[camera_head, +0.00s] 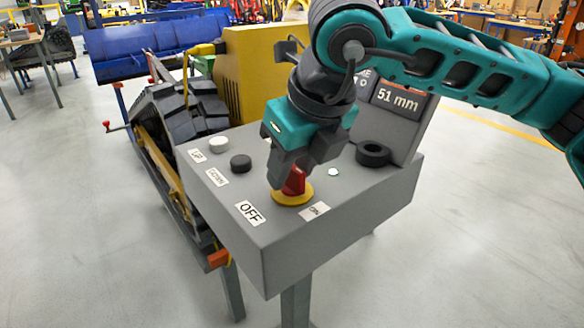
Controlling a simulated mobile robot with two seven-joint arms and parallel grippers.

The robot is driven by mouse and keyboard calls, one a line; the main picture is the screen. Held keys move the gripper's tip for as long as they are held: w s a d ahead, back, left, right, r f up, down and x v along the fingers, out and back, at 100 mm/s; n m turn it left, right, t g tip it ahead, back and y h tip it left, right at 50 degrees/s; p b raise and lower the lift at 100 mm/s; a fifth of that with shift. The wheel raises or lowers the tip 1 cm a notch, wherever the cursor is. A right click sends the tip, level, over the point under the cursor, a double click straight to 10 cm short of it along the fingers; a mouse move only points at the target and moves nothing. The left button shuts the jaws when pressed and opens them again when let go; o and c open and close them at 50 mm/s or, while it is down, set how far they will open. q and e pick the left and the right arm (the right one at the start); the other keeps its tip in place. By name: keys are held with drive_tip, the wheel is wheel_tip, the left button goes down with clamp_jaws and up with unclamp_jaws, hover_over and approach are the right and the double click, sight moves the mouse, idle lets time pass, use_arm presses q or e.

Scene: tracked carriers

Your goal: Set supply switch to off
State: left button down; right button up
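The supply switch is a red knob (294,181) on a round yellow base (292,197), on top of a grey control box. An "OFF" label (250,213) lies to its left and a smaller label, seemingly "ON" (314,211), to its right. My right gripper (291,178) points down at the red knob, with its dark fingers at the knob and hiding its upper part. I cannot tell whether the fingers press on it. The knob's exact pointing direction is partly hidden. My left gripper is not in view.
The control box (330,230) also carries a white button (219,144), a black button (240,163), a small pale lamp (333,171), a black ring (372,154) and a display reading "51 mm" (398,101). A tracked carrier (188,108) stands behind at left. Open floor lies to the right.

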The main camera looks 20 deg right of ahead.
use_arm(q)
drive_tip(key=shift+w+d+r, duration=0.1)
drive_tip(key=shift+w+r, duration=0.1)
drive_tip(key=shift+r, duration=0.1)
use_arm(e)
drive_tip(key=shift+f, duration=0.1)
drive_tip(key=shift+c, duration=0.4)
clamp_jaws()
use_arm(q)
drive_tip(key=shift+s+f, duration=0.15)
